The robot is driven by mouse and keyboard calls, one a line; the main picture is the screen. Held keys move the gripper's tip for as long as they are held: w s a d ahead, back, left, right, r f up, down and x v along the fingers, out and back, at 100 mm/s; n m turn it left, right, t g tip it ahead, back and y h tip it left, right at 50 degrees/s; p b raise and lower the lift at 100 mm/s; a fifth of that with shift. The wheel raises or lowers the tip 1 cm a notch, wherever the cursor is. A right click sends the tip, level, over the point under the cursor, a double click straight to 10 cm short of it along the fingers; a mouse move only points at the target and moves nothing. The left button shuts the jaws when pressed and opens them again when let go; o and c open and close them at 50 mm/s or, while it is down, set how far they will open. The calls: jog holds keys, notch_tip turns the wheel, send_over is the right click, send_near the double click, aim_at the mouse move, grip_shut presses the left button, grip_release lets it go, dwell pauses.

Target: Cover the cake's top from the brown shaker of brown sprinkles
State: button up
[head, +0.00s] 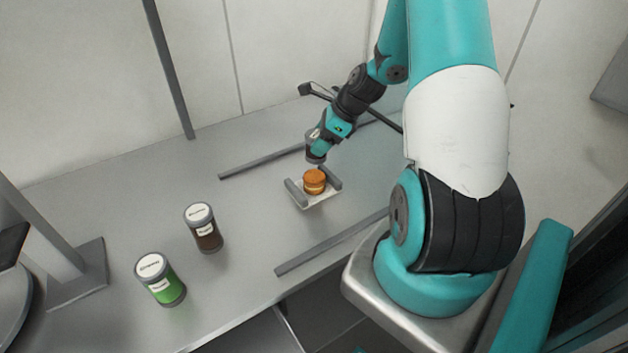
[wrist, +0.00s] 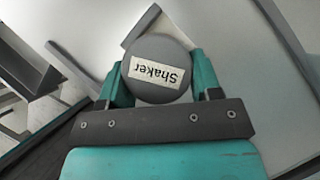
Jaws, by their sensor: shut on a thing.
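The cake (head: 314,181) is small, round and orange-brown with a paler band round its middle. It stands on a white board (head: 317,203) in the head view. My gripper (head: 318,143) is shut on a shaker (head: 315,155), held just above and behind the cake. In the wrist view its round grey end, labelled "Shaker" (wrist: 158,70), fills the space between the fingers and hides the cake. I cannot tell the colour of its contents. Another shaker (head: 205,236), with dark brown contents and a white label, stands upright on the table to the left.
A shaker with green contents (head: 166,290) stands front left of the brown one. Short grey blocks (head: 294,192) flank the cake. Long grey bars (head: 332,242) lie on the table in front of and behind the board. The table's left middle (head: 120,205) is clear.

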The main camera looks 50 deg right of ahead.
jog(key=shift+a, duration=0.9)
jog(key=shift+d+p, duration=0.55)
jog(key=shift+d, duration=0.4)
jog(key=shift+a, duration=0.9)
jog(key=shift+d+p, duration=0.45)
jog(key=shift+d, duration=0.5)
jog(key=shift+r, duration=0.1)
jog(key=shift+r+p, duration=2.4)
jog(key=shift+r, duration=0.05)
jog(key=shift+a, duration=0.15)
